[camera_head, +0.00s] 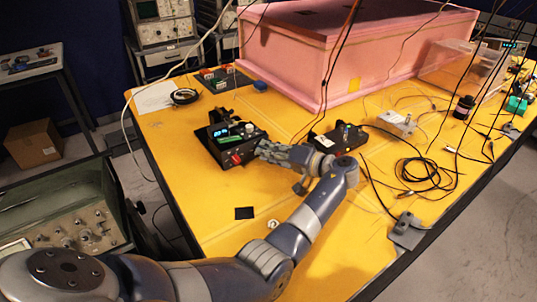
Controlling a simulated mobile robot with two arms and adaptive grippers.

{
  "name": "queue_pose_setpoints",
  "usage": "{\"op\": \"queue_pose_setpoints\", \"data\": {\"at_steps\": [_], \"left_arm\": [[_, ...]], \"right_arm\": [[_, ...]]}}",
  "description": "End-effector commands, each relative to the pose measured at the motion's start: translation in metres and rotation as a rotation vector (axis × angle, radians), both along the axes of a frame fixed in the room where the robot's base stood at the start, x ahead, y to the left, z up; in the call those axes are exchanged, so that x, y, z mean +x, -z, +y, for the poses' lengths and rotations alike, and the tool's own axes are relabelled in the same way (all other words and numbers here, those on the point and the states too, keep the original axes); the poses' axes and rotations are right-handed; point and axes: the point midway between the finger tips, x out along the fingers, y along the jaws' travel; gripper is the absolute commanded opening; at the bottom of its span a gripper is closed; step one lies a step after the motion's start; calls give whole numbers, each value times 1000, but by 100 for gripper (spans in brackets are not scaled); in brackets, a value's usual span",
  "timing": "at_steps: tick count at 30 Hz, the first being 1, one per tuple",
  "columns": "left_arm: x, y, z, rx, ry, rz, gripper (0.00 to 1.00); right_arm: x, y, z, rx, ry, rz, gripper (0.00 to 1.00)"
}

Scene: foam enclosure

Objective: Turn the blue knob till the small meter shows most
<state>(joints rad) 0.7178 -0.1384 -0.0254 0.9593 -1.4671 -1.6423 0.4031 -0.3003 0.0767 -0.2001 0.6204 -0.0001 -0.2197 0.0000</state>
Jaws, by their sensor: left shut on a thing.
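A black instrument box (226,150) stands on the yellow table, with small lit displays (221,132) on its upper face and a red part (236,158) on its front. The reading on the displays is too small to make out. My left gripper (262,149) reaches in from the right, and its fingers are shut at the right side of the box's front. The blue knob is hidden at the fingertips. My right gripper is not in view.
A second black box (338,138) stands just behind my left wrist. A large pink foam enclosure (300,65) fills the back of the table. Black cables (425,172) lie coiled at the right. The table's front left is mostly clear, with a small black square (244,213).

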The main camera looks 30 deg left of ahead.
Motion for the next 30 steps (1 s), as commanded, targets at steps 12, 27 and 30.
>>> {"op": "queue_pose_setpoints", "data": {"at_steps": [12, 27, 30], "left_arm": [[1, -2, 1, 18, 3, 33, 0], [1, 0, 0, 16, 1, 34, 40], [1, 0, 0, 15, 2, 34, 40]], "right_arm": [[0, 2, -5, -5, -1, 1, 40], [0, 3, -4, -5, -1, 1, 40], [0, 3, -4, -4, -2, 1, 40]]}}
